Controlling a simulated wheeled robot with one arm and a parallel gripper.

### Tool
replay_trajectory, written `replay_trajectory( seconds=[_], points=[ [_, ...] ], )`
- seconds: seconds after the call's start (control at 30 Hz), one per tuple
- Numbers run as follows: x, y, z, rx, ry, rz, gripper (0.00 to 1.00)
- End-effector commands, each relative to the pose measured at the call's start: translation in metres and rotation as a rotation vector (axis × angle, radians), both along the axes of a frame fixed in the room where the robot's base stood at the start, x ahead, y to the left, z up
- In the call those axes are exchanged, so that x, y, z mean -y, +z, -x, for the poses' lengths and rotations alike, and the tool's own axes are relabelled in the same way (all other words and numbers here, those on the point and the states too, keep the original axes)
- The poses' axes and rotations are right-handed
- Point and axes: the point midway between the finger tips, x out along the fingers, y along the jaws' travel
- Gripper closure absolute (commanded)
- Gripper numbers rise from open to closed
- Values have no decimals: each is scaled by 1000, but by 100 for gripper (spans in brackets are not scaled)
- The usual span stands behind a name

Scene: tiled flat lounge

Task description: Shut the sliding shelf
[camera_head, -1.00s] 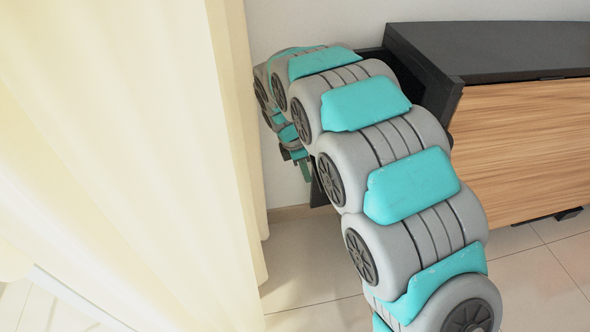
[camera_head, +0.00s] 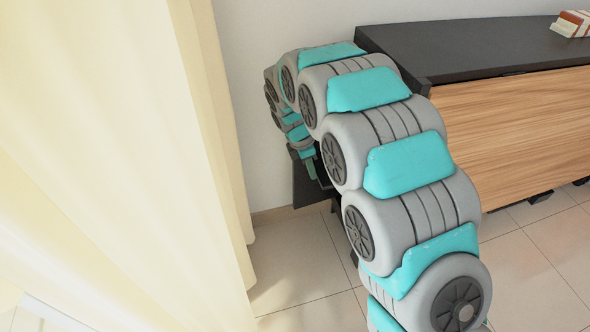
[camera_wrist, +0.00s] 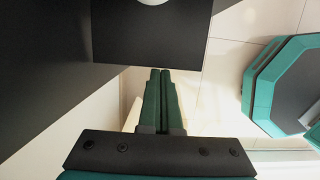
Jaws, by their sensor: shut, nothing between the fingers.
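A dark sideboard (camera_head: 440,45) with a wood-grain front stands against the wall. At its left end a dark panel (camera_head: 308,190), which looks like part of the sliding shelf, sticks out, largely hidden behind my arm. In the wrist view a flat dark panel (camera_wrist: 150,35) lies just beyond my fingertips, with a pale round thing at its top edge. My gripper (camera_wrist: 160,72) is shut and empty, its green fingers together near the panel's edge. I cannot tell whether they touch it. In the head view my gripper (camera_head: 311,168) is small and partly hidden beside the panel.
A cream curtain (camera_head: 120,150) hangs close on the left of my arm. Books (camera_head: 572,22) lie on the sideboard top at the right. Tiled floor (camera_head: 300,270) is clear between curtain and sideboard. A large dark surface (camera_wrist: 40,60) fills the wrist view's left.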

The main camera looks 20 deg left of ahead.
Motion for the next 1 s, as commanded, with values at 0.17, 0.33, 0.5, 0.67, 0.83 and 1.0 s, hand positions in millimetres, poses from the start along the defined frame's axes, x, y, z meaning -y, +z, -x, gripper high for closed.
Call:
replay_trajectory(
  seconds=[0.17, 0.33, 0.5, 0.67, 0.83, 1.0],
  points=[
    [41, 4, -24, -2, -6, 0, 100],
    [77, 2, -45, -5, -5, 2, 100],
    [103, 2, -62, -2, -3, 0, 100],
    [120, 2, -73, 0, -2, 0, 100],
    [129, 1, -79, 0, -1, 0, 100],
    [132, 0, -81, 1, 0, 1, 100]
  ],
)
